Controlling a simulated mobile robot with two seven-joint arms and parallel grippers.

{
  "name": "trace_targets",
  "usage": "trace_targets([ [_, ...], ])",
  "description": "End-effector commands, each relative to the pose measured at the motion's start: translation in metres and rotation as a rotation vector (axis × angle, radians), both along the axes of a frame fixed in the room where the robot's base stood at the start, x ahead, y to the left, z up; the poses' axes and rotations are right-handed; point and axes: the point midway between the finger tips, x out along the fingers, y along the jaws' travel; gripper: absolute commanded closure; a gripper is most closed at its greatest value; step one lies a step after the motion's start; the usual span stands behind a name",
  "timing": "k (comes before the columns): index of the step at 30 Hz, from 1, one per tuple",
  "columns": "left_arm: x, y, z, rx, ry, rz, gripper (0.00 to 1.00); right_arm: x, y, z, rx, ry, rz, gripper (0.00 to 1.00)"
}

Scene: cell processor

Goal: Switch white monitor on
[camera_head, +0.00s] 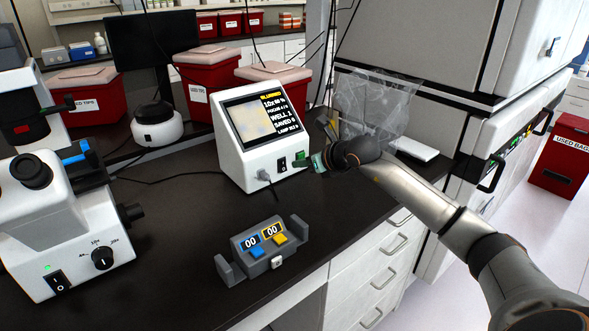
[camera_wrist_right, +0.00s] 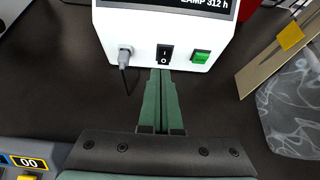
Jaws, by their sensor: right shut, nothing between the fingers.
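The white monitor (camera_head: 238,158) stands on the dark bench, and its screen (camera_head: 258,119) is lit with an image and text. Its lower front shows in the right wrist view (camera_wrist_right: 110,28), with a plugged grey cable (camera_wrist_right: 125,57) at left, a black rocker switch (camera_wrist_right: 165,54) in the middle and a green button (camera_wrist_right: 201,57) at right. My right gripper (camera_wrist_right: 161,73) is shut and empty, its green fingertips just below the rocker switch; I cannot tell whether they touch the monitor. In the head view the right gripper (camera_head: 317,162) is at the monitor's right front. My left gripper is not in view.
A grey counter device (camera_head: 264,256) with two displays sits in front of the monitor. A white microscope (camera_head: 75,225) stands at left. Red bins (camera_head: 208,85) stand behind. A clear plastic bag (camera_head: 378,103) is at right. Bare bench lies between microscope and monitor.

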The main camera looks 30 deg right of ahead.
Motion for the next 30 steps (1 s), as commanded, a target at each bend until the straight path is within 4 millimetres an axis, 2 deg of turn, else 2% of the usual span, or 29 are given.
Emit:
trace_targets([
  [6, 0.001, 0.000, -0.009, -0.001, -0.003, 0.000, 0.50, -0.034, -0.003, 0.028, -0.005, 0.003, 0.000, 1.00],
  [12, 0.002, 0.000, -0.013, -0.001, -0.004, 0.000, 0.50, -0.052, -0.004, 0.046, -0.002, 0.005, 0.000, 1.00],
  [18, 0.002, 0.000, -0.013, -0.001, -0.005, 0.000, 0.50, -0.057, -0.004, 0.052, 0.000, 0.004, 0.001, 1.00],
  [30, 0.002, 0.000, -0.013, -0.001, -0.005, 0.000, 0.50, -0.056, -0.004, 0.052, 0.001, 0.004, 0.000, 1.00],
])
